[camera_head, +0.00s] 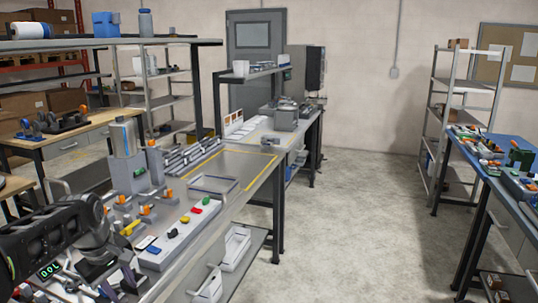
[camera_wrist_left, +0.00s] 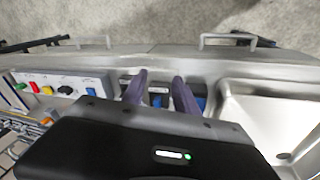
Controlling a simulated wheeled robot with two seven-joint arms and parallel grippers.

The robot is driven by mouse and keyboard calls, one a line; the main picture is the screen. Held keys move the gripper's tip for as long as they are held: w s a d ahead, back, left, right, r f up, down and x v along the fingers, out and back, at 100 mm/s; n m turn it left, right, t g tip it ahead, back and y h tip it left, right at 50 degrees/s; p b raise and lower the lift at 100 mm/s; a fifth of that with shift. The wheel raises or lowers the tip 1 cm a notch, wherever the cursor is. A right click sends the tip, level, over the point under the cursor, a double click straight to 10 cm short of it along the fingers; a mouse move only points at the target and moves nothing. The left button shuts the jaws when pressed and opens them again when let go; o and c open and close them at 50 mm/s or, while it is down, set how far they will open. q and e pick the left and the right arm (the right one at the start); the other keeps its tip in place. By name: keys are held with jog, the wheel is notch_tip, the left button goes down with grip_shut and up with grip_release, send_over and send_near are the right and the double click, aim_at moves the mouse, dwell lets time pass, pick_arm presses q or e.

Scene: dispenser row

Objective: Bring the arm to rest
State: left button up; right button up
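My left arm comes in from the left in the head view, over the near end of the grey workbench (camera_head: 190,215). My left gripper (camera_head: 125,278) is low in that view, close to the bench's front part. In the left wrist view its two dark fingers (camera_wrist_left: 160,80) stand apart with a gap between them, and I see nothing held. Blue items (camera_wrist_left: 158,100) lie beyond and below the fingers; whether they touch is not clear. My right gripper is not in view.
A white strip with coloured knobs (camera_head: 180,235) lies right of the left gripper; it also shows in the wrist view (camera_wrist_left: 62,87). A grey dispenser (camera_head: 127,155) stands behind. A blue-topped table (camera_head: 490,165) is at right. The floor between (camera_head: 350,210) is clear.

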pick_arm(q)
jog(key=w+d+f+m+t+h, duration=0.1)
jog(key=d+f+m, duration=0.3)
jog(key=d+f, duration=0.55)
jog(key=d+f+m+t+h, duration=0.1)
jog(key=d+f+m, duration=0.45)
jog(key=f, duration=0.75)
jog(key=s+d+f+g, duration=0.1)
jog(key=s+d+f, duration=0.3)
jog(key=s, duration=0.5)
jog(key=s+d+f+g+h, duration=0.1)
jog(key=s+d+f, duration=0.4)
jog(key=s+f, duration=0.2)
jog(key=s+d+f+g+h, duration=0.1)
jog(key=s+d+f, duration=0.4)
jog(key=s, duration=0.7)
jog(key=shift+f+g, duration=0.6)
jog(key=shift+w, duration=0.15)
